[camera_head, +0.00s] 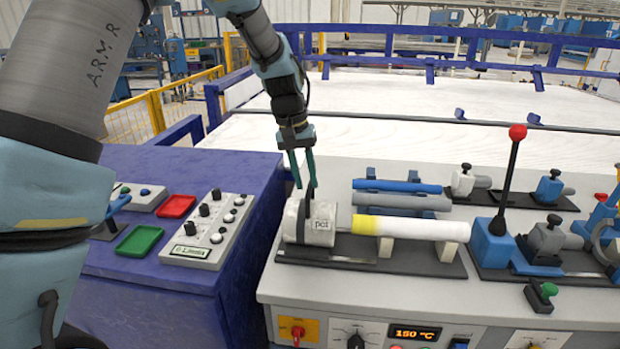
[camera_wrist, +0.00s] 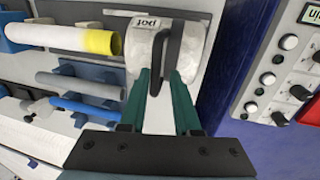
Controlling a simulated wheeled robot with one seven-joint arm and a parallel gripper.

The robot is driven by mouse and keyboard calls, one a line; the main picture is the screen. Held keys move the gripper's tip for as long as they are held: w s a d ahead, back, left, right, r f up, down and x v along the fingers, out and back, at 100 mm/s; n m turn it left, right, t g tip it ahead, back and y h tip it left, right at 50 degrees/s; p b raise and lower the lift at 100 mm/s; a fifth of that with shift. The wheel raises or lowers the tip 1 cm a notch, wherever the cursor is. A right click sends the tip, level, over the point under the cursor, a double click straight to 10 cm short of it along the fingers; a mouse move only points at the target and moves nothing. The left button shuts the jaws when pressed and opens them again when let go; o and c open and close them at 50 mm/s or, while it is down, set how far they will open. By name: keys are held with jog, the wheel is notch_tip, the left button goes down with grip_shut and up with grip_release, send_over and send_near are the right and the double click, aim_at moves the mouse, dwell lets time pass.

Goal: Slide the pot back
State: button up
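The pot (camera_head: 318,228) is a short white cylinder lettered "pot", on the left part of a dark base plate on the machine. A dark handle (camera_wrist: 160,55) stands up from it in the wrist view. A white pipe with a yellow end (camera_head: 405,228) lies to its right on pale supports; a small gap separates pipe and pot. My gripper (camera_head: 305,188) points down just above the pot. In the wrist view its teal fingers (camera_wrist: 163,85) stand apart, with the handle between them and white showing beside it. Finger contact with the handle cannot be told.
Blue and grey pipes (camera_head: 400,193) lie behind the white pipe. A red-knobbed lever (camera_head: 505,180) and clamps stand to the right. A button panel (camera_head: 210,228) and red and green trays sit on the blue cabinet at left.

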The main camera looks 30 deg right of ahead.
jog(key=o, duration=0.3)
jog(key=r, duration=0.3)
jog(key=w+a+r+b, duration=0.1)
jog(key=r, duration=0.3)
jog(key=r+b, duration=0.1)
jog(key=r, duration=0.2)
jog(key=shift+w+a+r, duration=0.15)
jog(key=shift+a+r, duration=0.15)
jog(key=w+a+f+n+t, duration=0.1)
jog(key=w+a+f+n, duration=0.15)
jog(key=a, duration=0.75)
jog(key=w+a+f+n+t, duration=0.1)
jog(key=w+a+f, duration=0.15)
jog(key=a, duration=0.75)
jog(key=s+a+f+n, duration=0.1)
jog(key=s+a+f, duration=0.1)
jog(key=a, duration=0.4)
jog(key=s+a+f+n+y, duration=0.1)
jog(key=s+a+f, duration=0.1)
jog(key=s+a, duration=0.2)
jog(key=s+a+f+n+t, duration=0.1)
jog(key=s+a+f, duration=0.1)
jog(key=a, duration=0.6)
jog(key=shift+s+a+f+y, duration=0.15)
jog(key=shift+s+a+f, duration=0.05)
jog(key=shift+s, duration=0.2)
jog(key=shift+s+a+f+y, duration=0.15)
jog(key=shift+s, duration=0.25)
